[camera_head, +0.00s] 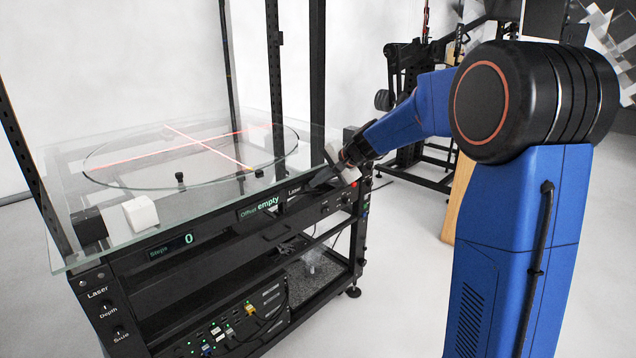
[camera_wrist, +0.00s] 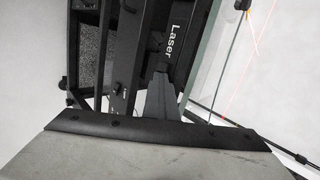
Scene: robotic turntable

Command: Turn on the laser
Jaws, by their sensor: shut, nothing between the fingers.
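The panel marked "Laser" (camera_head: 294,190) is on the front edge of the turntable rack, right of the "Offset" display. Its label (camera_wrist: 174,42) also shows in the wrist view. A red laser cross (camera_head: 205,146) lies across the round glass turntable (camera_head: 100,177), and red lines (camera_wrist: 238,62) show at the right of the wrist view. My gripper (camera_head: 314,182) is shut and empty, its tips close to the Laser panel. In the wrist view the grey fingers (camera_wrist: 160,88) point at the panel beside the label. The switch itself is hidden or too small to tell, as is any contact.
A glass sheet (camera_head: 75,240) overhangs the rack. A "Steps" display (camera_head: 172,247) reads 0 and the "Offset" display (camera_head: 258,208) reads empty. Another labelled control panel (camera_head: 103,305) is at the left. A white block (camera_head: 140,213) sits near the front edge.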

